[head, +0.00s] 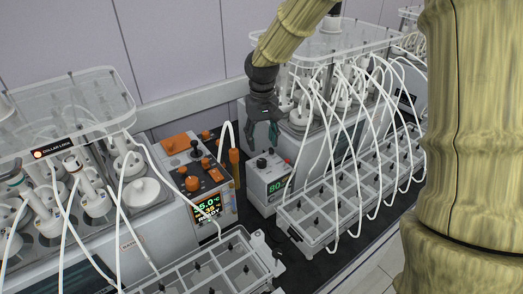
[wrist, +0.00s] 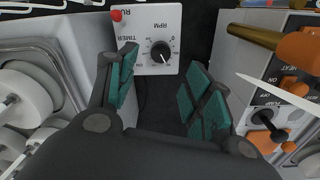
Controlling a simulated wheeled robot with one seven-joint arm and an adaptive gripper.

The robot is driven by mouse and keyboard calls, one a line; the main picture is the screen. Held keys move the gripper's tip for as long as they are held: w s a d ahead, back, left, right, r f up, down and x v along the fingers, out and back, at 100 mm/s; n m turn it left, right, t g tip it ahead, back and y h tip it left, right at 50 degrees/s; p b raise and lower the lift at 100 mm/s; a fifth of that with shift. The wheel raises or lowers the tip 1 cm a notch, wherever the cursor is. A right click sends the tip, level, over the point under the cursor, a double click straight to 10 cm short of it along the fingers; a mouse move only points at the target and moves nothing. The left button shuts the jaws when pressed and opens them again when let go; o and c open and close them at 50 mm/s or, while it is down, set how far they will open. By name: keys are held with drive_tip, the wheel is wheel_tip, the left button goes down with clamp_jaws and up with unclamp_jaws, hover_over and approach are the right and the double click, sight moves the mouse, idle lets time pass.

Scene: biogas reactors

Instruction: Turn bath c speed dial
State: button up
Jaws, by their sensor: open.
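A black RPM dial (wrist: 161,52) with a pale pointer line sits on a light grey control panel (wrist: 151,18) in the wrist view. No letter naming the bath is readable. My gripper (head: 262,132) hangs just above the box. In the wrist view my gripper (wrist: 160,80) is open, its green-padded fingers on either side of the dial's line of sight. The fingers look short of the dial, with nothing between them.
A TIMER marking and a red button (wrist: 117,15) are beside the dial. An orange-knobbed controller (head: 205,195) stands to the left. The bath (head: 320,135) with several white tubes is close on the right. White racks (head: 340,205) fill the front.

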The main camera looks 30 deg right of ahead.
drive_tip(key=shift+r, duration=1.95)
